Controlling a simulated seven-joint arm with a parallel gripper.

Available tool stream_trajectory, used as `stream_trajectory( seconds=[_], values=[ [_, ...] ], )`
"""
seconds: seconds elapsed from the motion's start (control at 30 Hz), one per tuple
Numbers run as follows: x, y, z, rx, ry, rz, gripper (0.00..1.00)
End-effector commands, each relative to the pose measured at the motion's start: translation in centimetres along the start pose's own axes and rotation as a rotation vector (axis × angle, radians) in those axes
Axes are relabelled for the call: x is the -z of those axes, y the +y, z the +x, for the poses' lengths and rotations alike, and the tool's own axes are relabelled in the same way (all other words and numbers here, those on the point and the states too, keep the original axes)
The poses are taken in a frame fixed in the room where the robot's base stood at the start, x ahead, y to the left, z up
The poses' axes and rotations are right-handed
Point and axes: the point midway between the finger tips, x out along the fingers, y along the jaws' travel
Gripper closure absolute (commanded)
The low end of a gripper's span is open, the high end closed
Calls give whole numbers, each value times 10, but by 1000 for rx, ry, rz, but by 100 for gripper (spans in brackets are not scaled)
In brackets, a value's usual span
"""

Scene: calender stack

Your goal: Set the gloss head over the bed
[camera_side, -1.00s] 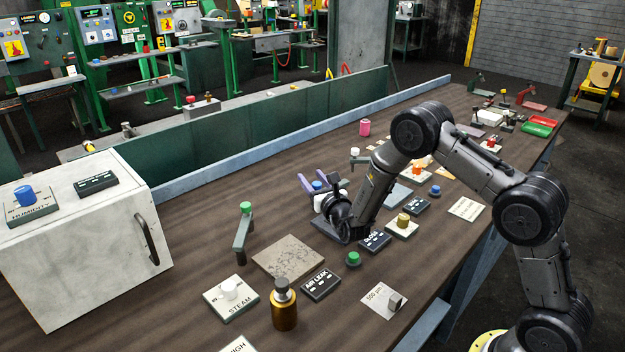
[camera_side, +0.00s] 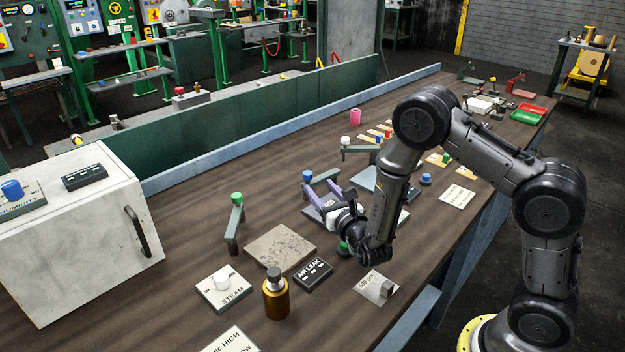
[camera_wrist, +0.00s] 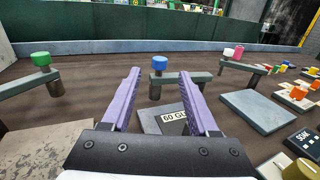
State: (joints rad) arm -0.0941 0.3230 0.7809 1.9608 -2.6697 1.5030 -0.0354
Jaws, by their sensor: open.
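A low grey arm with a blue knob (camera_side: 307,175), which looks like the gloss head, stands on the bench beyond my gripper. In the wrist view the blue knob (camera_wrist: 159,62) appears between and ahead of my fingertips, with its grey bar running right. A plate marked "60 GL" (camera_wrist: 172,120), apparently the gloss bed, lies below my fingers and is partly hidden by them. The bar is behind the plate in that view, not over it. My gripper (camera_wrist: 160,82) is open and empty, its purple fingers pointing toward the knob. It also shows in the side view (camera_side: 319,190).
A green-knobbed arm (camera_side: 235,222) and a stone-patterned plate (camera_side: 280,246) are at the left. A white-knobbed arm (camera_side: 358,149) stands farther back.

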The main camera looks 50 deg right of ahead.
Motion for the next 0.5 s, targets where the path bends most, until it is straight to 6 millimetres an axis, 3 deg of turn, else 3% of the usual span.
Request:
stream_trajectory(
  seconds=[0.2, 0.5],
  values=[
    [0, 0, -23, -1, 1, 0, 40],
    [0, 0, -26, 1, -1, 1, 40]
  ],
)
